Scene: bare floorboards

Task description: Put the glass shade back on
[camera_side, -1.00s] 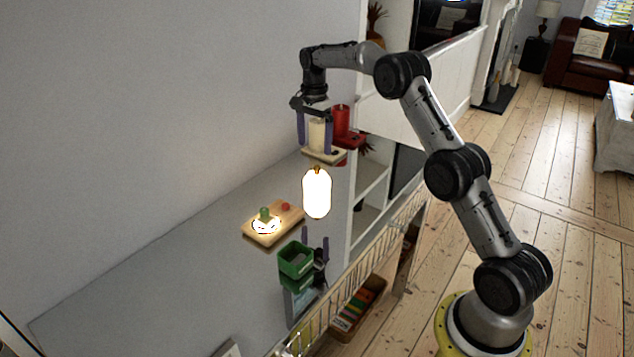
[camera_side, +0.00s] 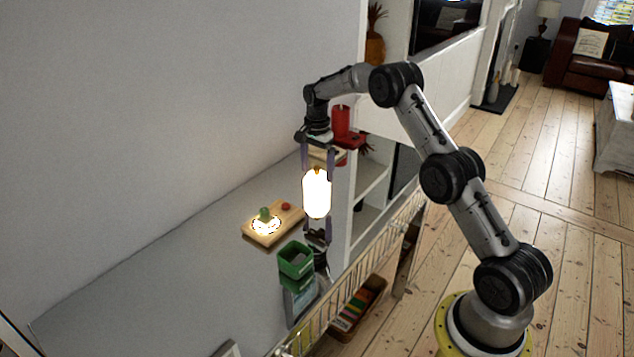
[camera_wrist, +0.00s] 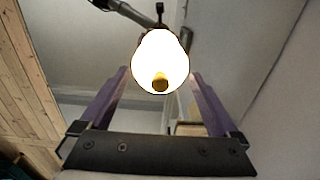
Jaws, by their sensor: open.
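The glass shade (camera_side: 317,195) glows plain white, with a small brownish knob at its top. It also fills the upper middle of the wrist view (camera_wrist: 160,55), knob towards me. My gripper (camera_side: 317,166) points down directly above it and is open. Its two purple fingers (camera_wrist: 160,76) are on either side of the shade's upper part. I cannot tell whether they touch it. Left of it lies a wooden lamp base (camera_side: 254,236) with a glowing spot, a green knob (camera_side: 265,213) and a red button (camera_side: 286,206).
A green open box (camera_side: 295,258) stands in front of the base on the glossy grey surface, which mirrors things. A red canister (camera_side: 341,122) on a red stand is behind my gripper. A wire rail (camera_side: 345,305) runs along the front. The surface's left part is clear.

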